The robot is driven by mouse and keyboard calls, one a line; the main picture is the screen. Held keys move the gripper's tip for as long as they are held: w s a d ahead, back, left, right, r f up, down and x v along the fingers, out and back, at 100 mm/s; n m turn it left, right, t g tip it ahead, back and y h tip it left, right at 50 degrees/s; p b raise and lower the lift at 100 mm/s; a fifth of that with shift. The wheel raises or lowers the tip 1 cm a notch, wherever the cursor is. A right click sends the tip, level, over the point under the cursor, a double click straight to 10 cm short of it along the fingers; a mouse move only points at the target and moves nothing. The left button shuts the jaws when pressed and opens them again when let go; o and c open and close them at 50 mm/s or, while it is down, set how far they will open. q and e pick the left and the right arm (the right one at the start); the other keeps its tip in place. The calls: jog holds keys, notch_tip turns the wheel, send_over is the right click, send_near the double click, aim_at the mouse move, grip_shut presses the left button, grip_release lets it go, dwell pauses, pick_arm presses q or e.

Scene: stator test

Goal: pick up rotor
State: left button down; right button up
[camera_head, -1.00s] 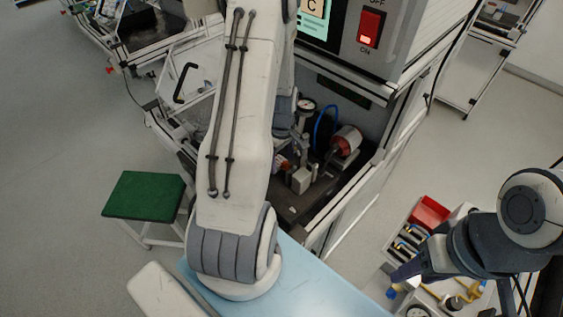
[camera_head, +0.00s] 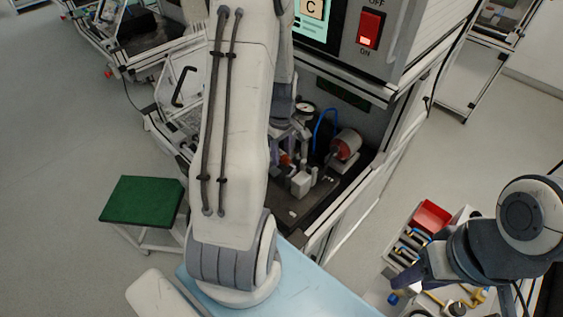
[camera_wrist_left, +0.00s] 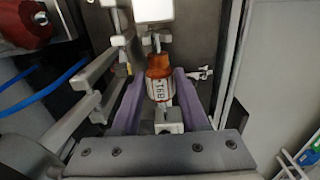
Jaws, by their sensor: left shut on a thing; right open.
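The rotor (camera_wrist_left: 160,77), with copper-orange ends and a white printed band, sits upright in the left wrist view between the purple fingers of my left gripper (camera_wrist_left: 160,95). The gripper is shut on it. A grey block (camera_wrist_left: 168,127) is just below the rotor; I cannot tell whether they touch. In the head view my left gripper (camera_head: 282,158) reaches into the test machine (camera_head: 335,205), largely hidden by my arm. A small orange part of the rotor (camera_head: 286,160) shows there. My right gripper (camera_head: 405,282) is open over the parts table at the lower right.
A red-faced motor (camera_head: 345,146), a gauge (camera_head: 304,108) and a blue hose (camera_head: 323,125) stand close around the left gripper. Metal fixture arms (camera_wrist_left: 90,90) are left of it in the wrist view. A red bin (camera_head: 430,215) stands near my right arm. A green stool (camera_head: 142,198) is at left.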

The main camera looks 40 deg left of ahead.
pick_arm(q)
jog(key=s+d+r+b, duration=0.1)
jog(key=s+d+r, duration=0.1)
jog(key=d, duration=0.3)
jog(key=s+d+r, duration=0.3)
jog(key=d+r, duration=0.1)
jog(key=d, duration=0.1)
jog(key=shift+d+r+b, duration=0.2)
jog(key=shift+r+b, duration=0.1)
jog(key=shift+b, duration=0.1)
jog(key=shift+w+r, duration=0.1)
notch_tip(320, 180, up, 5)
jog(key=p, duration=0.5)
jog(key=shift+w, duration=0.1)
